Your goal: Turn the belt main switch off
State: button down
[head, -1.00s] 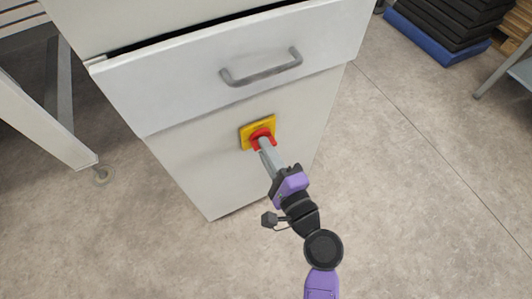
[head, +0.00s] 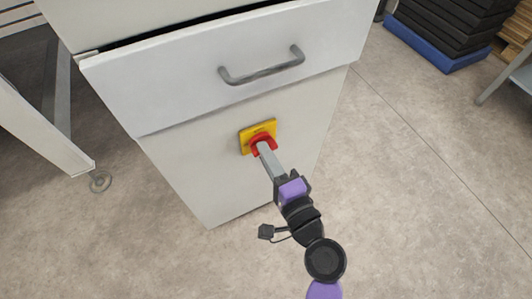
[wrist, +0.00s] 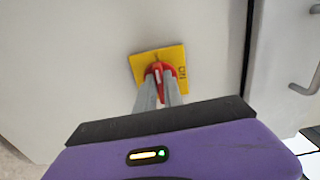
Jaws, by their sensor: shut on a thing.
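The belt main switch is a red rotary handle (head: 262,144) on a yellow square plate (head: 258,130), mounted on the white cabinet's front below the drawer. In the wrist view the plate (wrist: 174,60) looks tilted, with the lettering "ON" at its right side, and the red handle (wrist: 158,72) lies between my fingertips. My gripper (head: 262,150) reaches up from the lower right and is shut on the red handle. The fingers hide part of the handle, so its exact angle is hard to read.
The white cabinet (head: 185,175) has a slightly open drawer (head: 225,85) with a grey bar handle (head: 262,70) above the switch. A white table leg (head: 40,130) stands at the left. Black stacked items on a blue base (head: 435,50) stand at the back right. The floor to the right is clear.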

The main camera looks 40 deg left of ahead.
jog(key=c, duration=1.5)
grip_release()
jog(key=shift+o, duration=0.2)
jog(key=shift+d, duration=0.15)
jog(key=p+v, duration=0.1)
jog(key=v, duration=0.6)
jog(key=shift+s+d, duration=0.2)
jog(key=shift+d, duration=0.05)
jog(key=shift+w, duration=0.1)
